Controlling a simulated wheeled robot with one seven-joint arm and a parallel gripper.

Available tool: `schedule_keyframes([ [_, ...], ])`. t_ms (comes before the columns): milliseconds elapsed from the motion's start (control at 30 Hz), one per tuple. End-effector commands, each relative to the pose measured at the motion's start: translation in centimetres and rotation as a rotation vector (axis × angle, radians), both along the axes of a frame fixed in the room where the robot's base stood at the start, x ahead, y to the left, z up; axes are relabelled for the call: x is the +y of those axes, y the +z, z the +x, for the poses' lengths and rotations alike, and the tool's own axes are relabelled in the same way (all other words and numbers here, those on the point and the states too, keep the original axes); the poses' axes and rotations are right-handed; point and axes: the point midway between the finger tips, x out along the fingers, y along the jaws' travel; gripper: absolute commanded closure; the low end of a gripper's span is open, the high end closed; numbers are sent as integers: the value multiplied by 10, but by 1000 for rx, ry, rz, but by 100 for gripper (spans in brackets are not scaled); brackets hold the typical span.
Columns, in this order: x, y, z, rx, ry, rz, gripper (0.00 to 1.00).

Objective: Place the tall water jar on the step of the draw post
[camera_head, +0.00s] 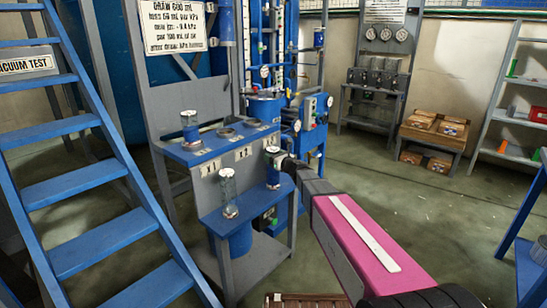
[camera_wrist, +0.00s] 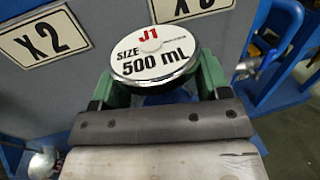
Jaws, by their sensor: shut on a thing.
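My gripper (camera_head: 283,161) is shut on a jar (camera_head: 273,174) with a white lid, at the right end of the blue step of the draw post (camera_head: 250,197). In the wrist view the green fingers (camera_wrist: 156,80) hold both sides of this jar, and its lid (camera_wrist: 150,42) reads "J1 SIZE 500 mL". The jar looks upright; I cannot tell whether its base touches the step. A clear jar with a white lid (camera_head: 228,194) stands at the left of the step. Another lidded jar (camera_head: 190,128) stands on the higher blue shelf (camera_head: 212,151).
Number plates face the step, one reading "X 2" (camera_wrist: 43,36). Blue stairs (camera_head: 85,185) rise at the left. Blue pipes and gauges (camera_head: 290,105) stand behind the post. A crate of boxes (camera_head: 437,128) and shelves are at the back right. Open floor lies on the right.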

Motion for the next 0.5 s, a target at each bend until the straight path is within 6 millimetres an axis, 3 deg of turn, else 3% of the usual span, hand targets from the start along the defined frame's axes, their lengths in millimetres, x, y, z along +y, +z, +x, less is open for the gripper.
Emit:
schedule_keyframes([
  [33, 0, -1, 0, 0, 0, 0, 27],
  [100, 0, -1, 0, 0, 0, 0, 5],
  [500, 0, 2, 0, 0, 0, 0, 5],
])
